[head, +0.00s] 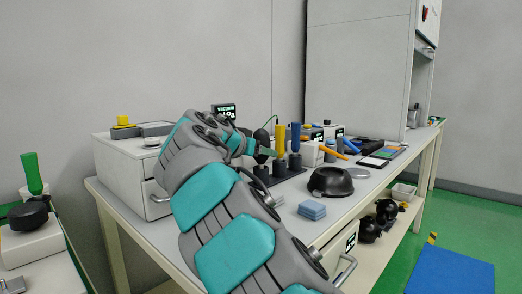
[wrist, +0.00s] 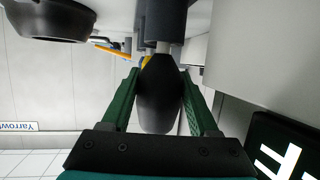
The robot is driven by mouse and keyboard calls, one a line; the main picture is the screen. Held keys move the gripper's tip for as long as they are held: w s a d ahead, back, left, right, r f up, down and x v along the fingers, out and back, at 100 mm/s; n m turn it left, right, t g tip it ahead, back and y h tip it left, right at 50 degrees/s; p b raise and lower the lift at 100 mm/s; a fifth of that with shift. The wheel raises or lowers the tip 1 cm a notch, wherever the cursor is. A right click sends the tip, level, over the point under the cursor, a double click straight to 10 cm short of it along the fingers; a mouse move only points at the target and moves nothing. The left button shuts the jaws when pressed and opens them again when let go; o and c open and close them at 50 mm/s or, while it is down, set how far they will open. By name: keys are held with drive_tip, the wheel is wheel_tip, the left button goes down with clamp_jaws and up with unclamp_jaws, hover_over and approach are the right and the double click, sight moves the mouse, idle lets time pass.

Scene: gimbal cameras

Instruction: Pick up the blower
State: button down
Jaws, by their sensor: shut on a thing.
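The blower is a black rubber bulb (head: 261,136) at the back middle of the bench in the head view. In the wrist view, which looks upside down, the bulb (wrist: 160,95) fills the space between my two green fingers. My gripper (wrist: 158,75) is shut on the bulb, one finger on each side; it also shows in the head view (head: 264,151). A pale nozzle (wrist: 163,47) runs from the bulb to a dark cylindrical holder (wrist: 163,15). I cannot tell how far it sits inside. The bulb looks upright over the holder.
Yellow-handled (head: 280,138) and blue-handled (head: 295,138) tools stand close right of the bulb. A white drawer box (head: 125,175) stands left. Devices crowd the back.

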sight(258, 131)
drive_tip(key=shift+r, duration=0.1)
drive_tip(key=shift+a+r, duration=0.1)
drive_tip(key=shift+r, duration=0.3)
drive_tip(key=shift+r+p, duration=0.55)
drive_tip(key=shift+r, duration=1.55)
drive_tip(key=shift+r+p, duration=0.35)
drive_tip(key=shift+r, duration=0.2)
drive_tip(key=shift+r+p, duration=1.05)
drive_tip(key=shift+r, duration=0.8)
